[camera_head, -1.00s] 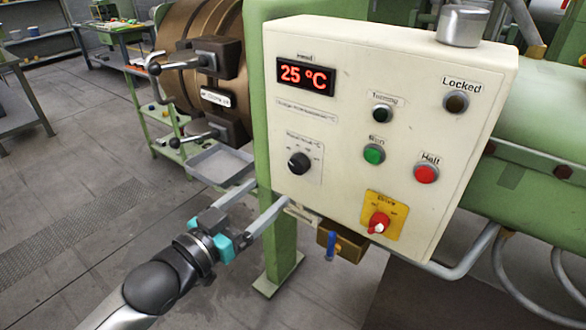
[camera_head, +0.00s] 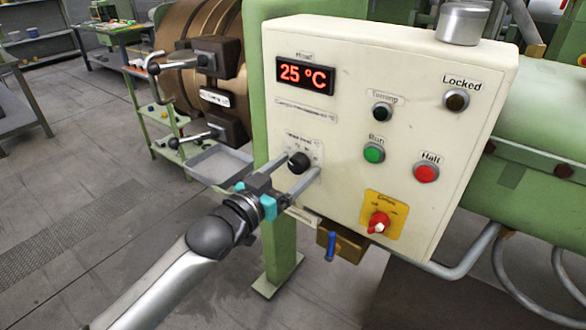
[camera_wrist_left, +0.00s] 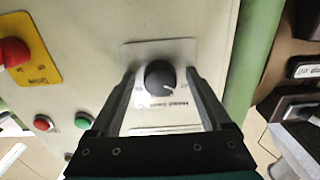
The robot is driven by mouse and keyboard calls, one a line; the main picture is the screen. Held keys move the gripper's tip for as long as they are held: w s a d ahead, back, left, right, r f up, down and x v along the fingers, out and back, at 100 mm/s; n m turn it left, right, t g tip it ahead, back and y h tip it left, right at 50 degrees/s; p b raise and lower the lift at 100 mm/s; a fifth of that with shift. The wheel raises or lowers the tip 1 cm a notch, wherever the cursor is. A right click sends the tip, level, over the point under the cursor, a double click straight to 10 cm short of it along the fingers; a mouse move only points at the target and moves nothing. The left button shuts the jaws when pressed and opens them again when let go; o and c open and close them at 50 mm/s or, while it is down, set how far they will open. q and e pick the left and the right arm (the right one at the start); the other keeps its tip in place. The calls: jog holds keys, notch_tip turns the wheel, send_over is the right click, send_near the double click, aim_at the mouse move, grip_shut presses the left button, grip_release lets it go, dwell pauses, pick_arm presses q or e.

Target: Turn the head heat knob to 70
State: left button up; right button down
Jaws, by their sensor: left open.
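The head heat knob (camera_head: 299,162) is a black round knob with a white pointer mark, at the lower left of the cream control panel (camera_head: 330,210). In the left wrist view the knob (camera_wrist_left: 160,76) sits between the two open fingers, with a gap on each side. My left gripper (camera_head: 290,172) is open in front of the panel, its fingers on either side of the knob. Its lower part hides some of the dial plate in the head view. The red display (camera_head: 305,76) reads 25 °C. My right gripper is not in view.
The panel also carries a green button (camera_head: 374,153), a red button (camera_head: 426,173), a red switch on a yellow plate (camera_head: 379,222), and two dark buttons. A metal tray (camera_head: 217,163) and dark clamp handles stand to the left.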

pick_arm(q)
grip_shut()
dwell(0.6)
jog(key=shift+m, duration=0.3)
jog(key=m+p, duration=0.2)
jog(key=m, duration=0.1)
jog(key=shift+r, duration=0.1)
jog(key=shift+m+p, duration=0.7)
jog(key=shift+m, duration=1.3)
grip_release()
